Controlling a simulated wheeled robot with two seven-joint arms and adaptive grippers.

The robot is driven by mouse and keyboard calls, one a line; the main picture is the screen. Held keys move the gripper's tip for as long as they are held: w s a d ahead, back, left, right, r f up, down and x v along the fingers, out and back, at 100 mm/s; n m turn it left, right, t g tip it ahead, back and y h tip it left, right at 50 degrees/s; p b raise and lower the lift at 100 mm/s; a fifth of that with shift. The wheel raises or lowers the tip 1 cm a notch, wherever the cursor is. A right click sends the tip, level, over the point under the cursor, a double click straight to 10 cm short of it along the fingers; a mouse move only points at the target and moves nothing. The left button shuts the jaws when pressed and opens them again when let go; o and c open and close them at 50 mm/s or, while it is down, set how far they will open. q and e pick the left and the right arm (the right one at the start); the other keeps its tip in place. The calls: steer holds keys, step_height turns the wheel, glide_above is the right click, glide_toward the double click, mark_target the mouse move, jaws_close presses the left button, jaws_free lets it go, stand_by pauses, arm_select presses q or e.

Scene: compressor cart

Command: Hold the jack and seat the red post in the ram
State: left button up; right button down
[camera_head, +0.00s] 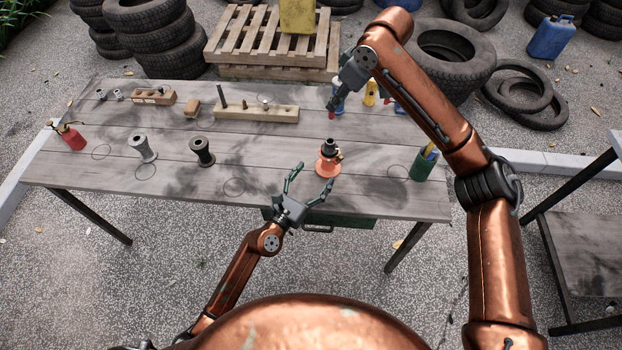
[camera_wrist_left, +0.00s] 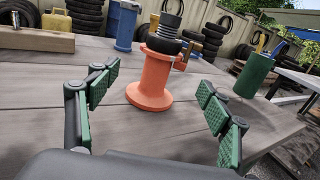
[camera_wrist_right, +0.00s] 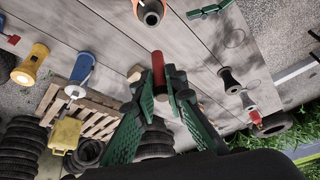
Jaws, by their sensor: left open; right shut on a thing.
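The orange jack (camera_head: 328,163) stands upright on the table, with a dark ram collar on top; it also shows in the left wrist view (camera_wrist_left: 154,80). My left gripper (camera_head: 314,177) is open just in front of the jack. In the left wrist view its green-padded fingers are spread, with the jack beyond and between them. My right gripper (camera_head: 338,98) is shut on the red post (camera_wrist_right: 158,70) above the table, behind the jack. The post points out past the fingertips, clear of the jack. In the head view only its red end (camera_head: 331,114) shows.
A wooden block (camera_head: 257,113) with pegs lies left of the right gripper. Two spools (camera_head: 203,152) stand left on the table (camera_head: 110,170). A green cup (camera_head: 423,165) stands at the right. Blue and yellow jacks (camera_head: 370,93) stand at the back right.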

mark_target(329, 160)
arm_select(q)
steer(key=x, duration=1)
steer(key=shift+w, duration=0.1)
jaws_close()
stand_by(0.7)
